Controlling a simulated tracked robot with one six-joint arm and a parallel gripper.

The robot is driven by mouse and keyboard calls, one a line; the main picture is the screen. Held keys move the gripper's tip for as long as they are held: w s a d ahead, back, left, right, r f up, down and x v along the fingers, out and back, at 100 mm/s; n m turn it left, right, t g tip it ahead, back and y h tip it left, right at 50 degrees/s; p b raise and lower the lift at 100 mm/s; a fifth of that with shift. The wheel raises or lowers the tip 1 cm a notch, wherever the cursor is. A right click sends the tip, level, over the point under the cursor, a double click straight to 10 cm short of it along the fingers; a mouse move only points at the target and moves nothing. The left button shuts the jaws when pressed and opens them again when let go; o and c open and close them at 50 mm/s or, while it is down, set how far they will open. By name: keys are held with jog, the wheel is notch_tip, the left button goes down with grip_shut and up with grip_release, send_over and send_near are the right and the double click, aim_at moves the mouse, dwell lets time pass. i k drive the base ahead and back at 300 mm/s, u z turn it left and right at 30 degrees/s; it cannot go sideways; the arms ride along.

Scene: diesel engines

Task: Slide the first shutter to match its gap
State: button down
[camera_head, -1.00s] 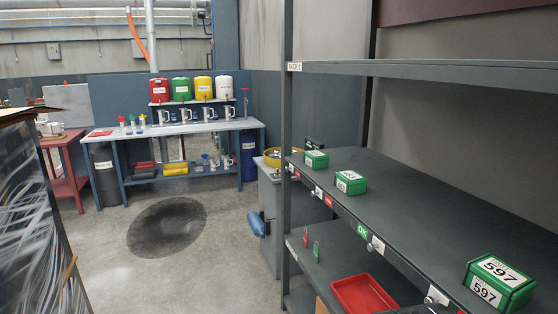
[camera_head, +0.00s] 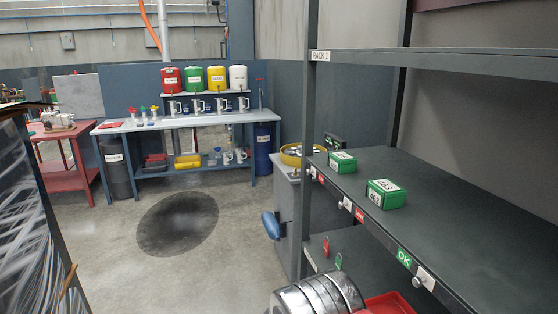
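The front edge of the rack's upper shelf (camera_head: 480,215) carries a row of small sliders with round knobs. The nearest slider (camera_head: 425,278) is a white plate with a knob, low in the picture, beside a green OK label (camera_head: 404,258). A second slider (camera_head: 347,203) sits further along, next to a red label (camera_head: 359,215). The farthest slider (camera_head: 312,172) is small, beside another red label (camera_head: 321,180). I cannot make out the gaps or numbers on them. My gripper is not recognizable in view.
Two green labelled boxes (camera_head: 386,194) (camera_head: 342,161) stand on the shelf. Ringed metal cylinders (camera_head: 318,296), perhaps my arm, show at the bottom beside a red tray (camera_head: 390,303). A grey cabinet (camera_head: 297,220) stands beyond the rack. Open floor (camera_head: 130,280) lies left of it.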

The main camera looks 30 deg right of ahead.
aim_at(313, 171)
jog(key=u, duration=0.25)
jog(key=i, duration=1.5)
jog(key=z, duration=0.65)
jog(key=i, duration=1.05)
jog(key=z, duration=0.55)
